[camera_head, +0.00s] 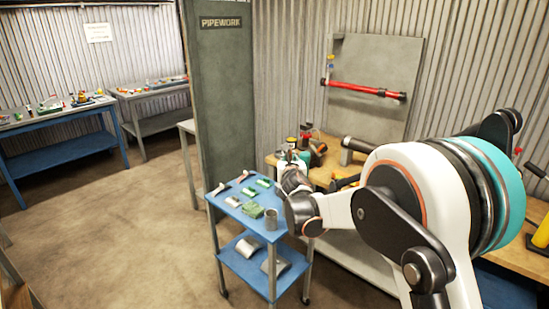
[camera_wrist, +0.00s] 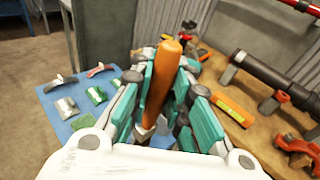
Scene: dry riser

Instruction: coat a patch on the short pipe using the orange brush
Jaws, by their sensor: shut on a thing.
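In the wrist view the orange handle of the brush (camera_wrist: 166,60) stands up between the teal fingers of my gripper (camera_wrist: 165,82). The fingers are shut on this handle. The brush's bristles are not clear to see. A dark pipe (camera_wrist: 265,75) lies across supports on the wooden bench, to the right of my gripper and apart from it; I take this as the short pipe. In the head view the pipe (camera_head: 357,145) shows only partly behind my arm. My gripper there is small and mostly hidden by my wrist. I cannot make out a coated patch.
A red pipe (camera_head: 365,90) is fixed on a grey board behind. An orange level-like tool (camera_wrist: 232,108) and red clamps (camera_wrist: 296,150) lie on the bench.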

